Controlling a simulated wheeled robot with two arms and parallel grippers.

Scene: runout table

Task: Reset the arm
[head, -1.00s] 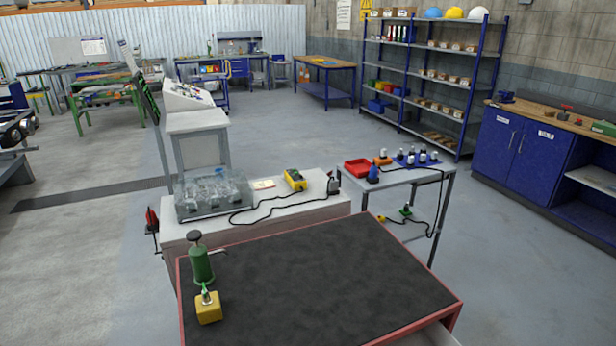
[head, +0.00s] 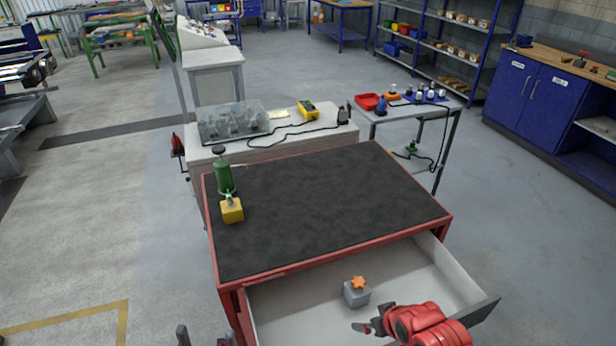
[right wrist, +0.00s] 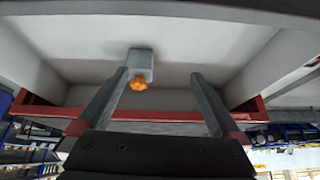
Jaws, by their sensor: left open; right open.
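My left gripper (head: 204,338) shows only as dark fingertips at the bottom edge of the head view, apart and empty, left of the red table's front. My right arm comes in from the lower right in red. Its gripper (head: 368,327) is over the open drawer (head: 285,305), and the hand is partly hidden by the arm. In the right wrist view its two fingers (right wrist: 160,78) are spread apart with nothing gripped. A grey block with an orange star-shaped knob (head: 357,292) stands in the drawer, apart from the fingers. It also shows in the right wrist view (right wrist: 140,66).
The red table's dark top (head: 330,215) holds a green pump-like canister (head: 224,177) and a yellow block (head: 232,211) at its left. Behind stand a white bench with a clear box (head: 232,122) and a small side table (head: 415,112). Most of the tabletop is clear.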

